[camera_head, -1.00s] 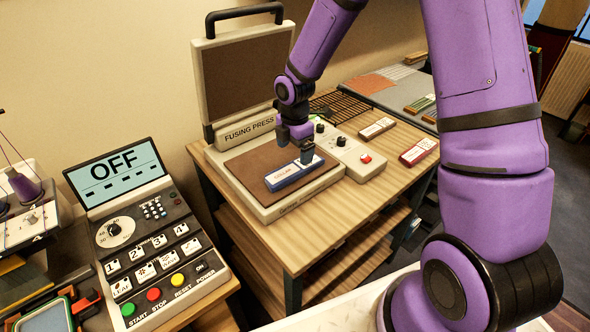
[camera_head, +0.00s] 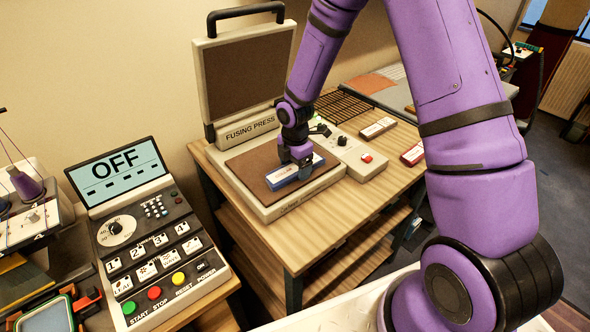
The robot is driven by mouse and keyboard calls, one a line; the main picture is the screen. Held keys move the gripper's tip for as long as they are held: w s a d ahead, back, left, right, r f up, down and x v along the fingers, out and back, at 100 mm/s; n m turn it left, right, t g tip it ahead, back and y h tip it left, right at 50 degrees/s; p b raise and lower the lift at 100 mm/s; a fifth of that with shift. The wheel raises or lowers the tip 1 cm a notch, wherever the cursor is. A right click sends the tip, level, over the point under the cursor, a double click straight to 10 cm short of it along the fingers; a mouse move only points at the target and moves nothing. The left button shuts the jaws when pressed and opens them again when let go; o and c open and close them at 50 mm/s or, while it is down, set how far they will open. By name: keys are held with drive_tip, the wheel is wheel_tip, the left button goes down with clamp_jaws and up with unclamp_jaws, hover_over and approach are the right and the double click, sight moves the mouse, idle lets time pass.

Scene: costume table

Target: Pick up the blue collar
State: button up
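The blue collar (camera_head: 283,177) is a flat blue block with a pale label on top. It lies on the brown lower plate of the open fusing press (camera_head: 249,173). My gripper (camera_head: 302,163) points down over the right half of the collar, with its fingertips at or very near it. The fingers and arm hide part of the label and the collar's far edge. Whether the fingers are closed on the collar is too small to tell.
The raised press lid (camera_head: 245,75) stands behind my gripper. A control panel reading OFF (camera_head: 118,172) stands at left.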

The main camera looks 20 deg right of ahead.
drive_tip(key=c, duration=0.7)
drive_tip(key=shift+r, duration=0.15)
